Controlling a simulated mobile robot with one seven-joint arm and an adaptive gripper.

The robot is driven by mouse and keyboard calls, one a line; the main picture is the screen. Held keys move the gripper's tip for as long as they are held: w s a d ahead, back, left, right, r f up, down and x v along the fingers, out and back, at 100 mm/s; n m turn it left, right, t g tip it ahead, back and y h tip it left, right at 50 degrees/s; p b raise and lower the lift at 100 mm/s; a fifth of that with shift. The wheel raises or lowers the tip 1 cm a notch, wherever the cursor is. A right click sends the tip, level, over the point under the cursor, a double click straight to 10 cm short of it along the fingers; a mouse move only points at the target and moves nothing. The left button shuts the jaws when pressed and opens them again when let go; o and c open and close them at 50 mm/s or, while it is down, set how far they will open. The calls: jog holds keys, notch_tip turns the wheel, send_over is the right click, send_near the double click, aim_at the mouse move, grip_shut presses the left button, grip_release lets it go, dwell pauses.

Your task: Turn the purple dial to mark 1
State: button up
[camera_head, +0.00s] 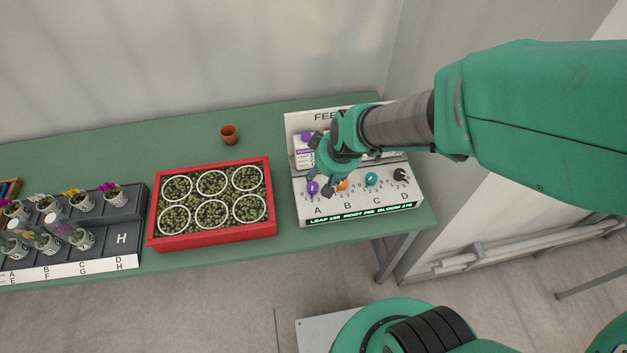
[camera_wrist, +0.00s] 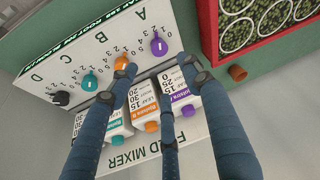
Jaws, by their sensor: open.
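The purple dial (camera_head: 313,188) is at column A of the white feed mixer panel (camera_head: 333,211), at its left end. In the wrist view the purple dial (camera_wrist: 158,46) shows a white pointer line, but I cannot tell which mark it points to. My gripper (camera_head: 326,178) is open and empty above the panel, close to the purple and orange dials. In the wrist view its dark fingers (camera_wrist: 150,82) spread over the panel, one fingertip near the orange dial (camera_wrist: 121,63). The purple dial appears clear of the fingers.
A teal dial (camera_head: 371,179) and a black dial (camera_head: 400,175) sit right of the orange one. Bottles with purple (camera_wrist: 190,117), orange and teal caps stand behind the dials. A red tray (camera_head: 212,238) of pots lies left. A terracotta pot (camera_head: 229,134) stands behind.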

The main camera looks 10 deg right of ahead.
aim_at(312, 185)
jog(key=shift+f, duration=0.1)
jog(key=b+x, duration=0.3)
jog(key=x, duration=1)
jog(key=shift+w+a+f, duration=0.1)
jog(key=shift+w+f, duration=0.05)
jog(key=shift+f, duration=0.15)
jog(key=c, duration=1.2)
jog(key=shift+o, duration=0.2)
jog(key=shift+r+m+p, duration=0.3)
jog(key=shift+m+p, duration=0.2)
jog(key=shift+p, duration=1.95)
jog(key=m+h+p, duration=0.1)
jog(key=m+p, duration=0.1)
jog(key=p, duration=0.7)
jog(key=shift+a+p, duration=0.15)
jog(key=shift+p, duration=0.25)
jog(key=m+p, duration=0.1)
jog(key=p, duration=0.3)
jog(key=shift+m+h, duration=0.4)
jog(key=shift+w+a+f+m+h+p, duration=0.15)
jog(key=shift+m+h+p, duration=0.15)
jog(key=shift+m+p, duration=0.85)
